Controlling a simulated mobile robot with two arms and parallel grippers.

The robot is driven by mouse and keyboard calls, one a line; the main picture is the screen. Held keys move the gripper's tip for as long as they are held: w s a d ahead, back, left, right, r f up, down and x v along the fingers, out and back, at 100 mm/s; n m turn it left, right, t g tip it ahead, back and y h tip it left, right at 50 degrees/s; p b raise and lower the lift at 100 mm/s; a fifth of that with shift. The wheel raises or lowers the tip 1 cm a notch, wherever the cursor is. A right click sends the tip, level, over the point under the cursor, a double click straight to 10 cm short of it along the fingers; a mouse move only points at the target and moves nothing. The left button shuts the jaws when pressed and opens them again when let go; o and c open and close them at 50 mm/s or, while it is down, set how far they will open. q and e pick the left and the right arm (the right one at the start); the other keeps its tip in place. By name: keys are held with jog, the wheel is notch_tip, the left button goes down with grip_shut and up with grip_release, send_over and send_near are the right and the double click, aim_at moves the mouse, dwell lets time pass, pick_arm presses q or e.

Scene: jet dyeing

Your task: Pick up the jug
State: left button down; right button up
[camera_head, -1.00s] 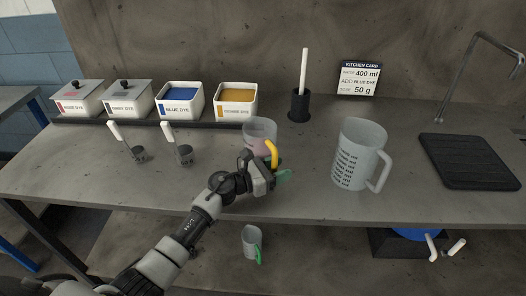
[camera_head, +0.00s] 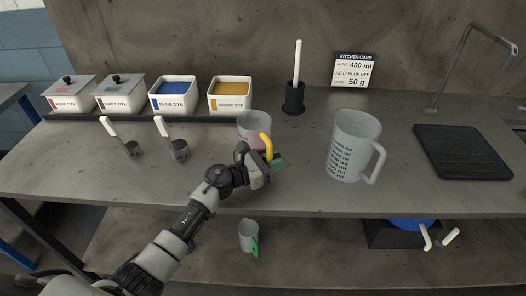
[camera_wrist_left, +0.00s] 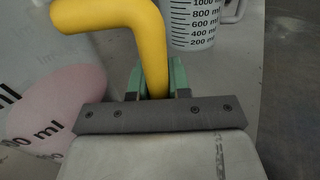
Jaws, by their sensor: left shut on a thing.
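A small clear jug (camera_head: 253,122) with a yellow handle (camera_head: 266,146) and pink contents stands on the worktop. My left gripper (camera_head: 272,163) is at the handle's lower end, with green fingertips shut on it. In the left wrist view the fingertips (camera_wrist_left: 155,82) close on the yellow handle (camera_wrist_left: 150,50), and the jug's marked wall (camera_wrist_left: 30,95) is at the left. A larger clear jug (camera_head: 350,150) with a white handle and printed marks stands to the right, apart from the gripper; it also shows in the wrist view (camera_wrist_left: 194,22). My right gripper is not in view.
Dye boxes (camera_head: 173,96) line the back left. Two white-handled scoops (camera_head: 180,150) stand before them. A black holder (camera_head: 293,98) with a white rod, a kitchen card (camera_head: 355,70) and a black mat (camera_head: 463,153) are farther right. A green-handled cup (camera_head: 247,236) is below.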

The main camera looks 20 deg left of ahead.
pick_arm(q)
jog(key=shift+r, duration=0.25)
jog(key=shift+r, duration=0.15)
notch_tip(320, 180, up, 17)
jog(key=p, duration=0.3)
dwell(0.7)
jog(key=shift+r, duration=0.15)
dwell(0.5)
